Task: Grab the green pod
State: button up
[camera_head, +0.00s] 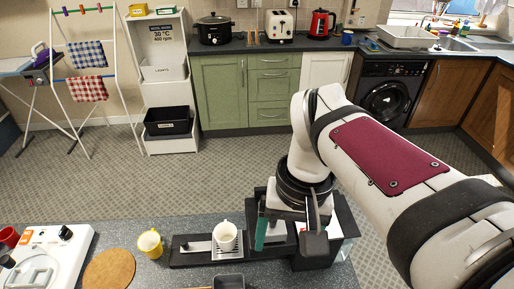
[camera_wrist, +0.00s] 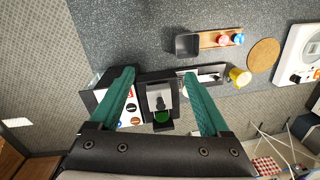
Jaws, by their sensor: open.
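The green pod (camera_wrist: 162,117) shows in the wrist view as a small green round thing at the near end of the black coffee machine (camera_wrist: 143,86). It sits low between my fingers, partly covered by dark parts. My gripper (camera_wrist: 160,73) is open, with one teal finger on each side of the machine's middle part and nothing held between them. In the head view the gripper is over the coffee machine (camera_head: 343,232) at the counter, with one teal finger (camera_head: 260,235) showing. The pod is hidden there by my arm.
A white cup (camera_head: 225,236) stands on the drip tray just left of my gripper. A yellow mug (camera_head: 150,243) and round cork mat (camera_head: 109,268) are further left. A wooden board (camera_wrist: 221,38) with red and blue round items lies beside a dark tray (camera_wrist: 187,44).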

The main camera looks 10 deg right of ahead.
jog(key=w+r+n+h, duration=0.1)
jog(key=w+r+n, duration=0.1)
jog(key=w, duration=0.6)
jog(key=w+r+n, duration=0.2)
jog(key=w+n, duration=0.1)
jog(key=w, duration=0.6)
notch_tip(320, 180, down, 15)
jog(key=shift+f, duration=0.2)
grip_shut()
